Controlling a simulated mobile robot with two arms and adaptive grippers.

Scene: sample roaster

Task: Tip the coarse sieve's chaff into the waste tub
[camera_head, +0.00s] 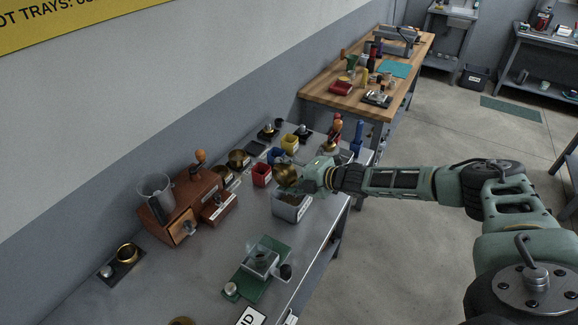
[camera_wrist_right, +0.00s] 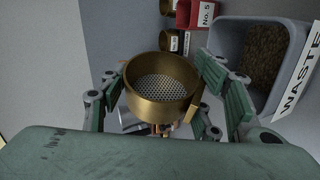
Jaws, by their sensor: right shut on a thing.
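The brass sieve (camera_head: 287,174) is held by my right gripper (camera_head: 303,182) near the middle of the metal bench. In the right wrist view the sieve (camera_wrist_right: 162,102) sits between the green finger pads of the right gripper (camera_wrist_right: 175,110). Its perforated bottom shows, with no chaff visible on it. The grey waste tub (camera_head: 287,210) stands just below the sieve and gripper. In the right wrist view the tub (camera_wrist_right: 228,42) has a WASTE label and brown material inside, right of the sieve. My left gripper is not in view.
A red bin (camera_head: 262,178), a blue bin (camera_head: 276,156) and a yellow bin (camera_head: 290,142) stand behind the tub. A brown wooden grinder (camera_head: 174,209) is at left, and a green mat (camera_head: 248,288) with a scale is nearer. The bench front-left is mostly clear.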

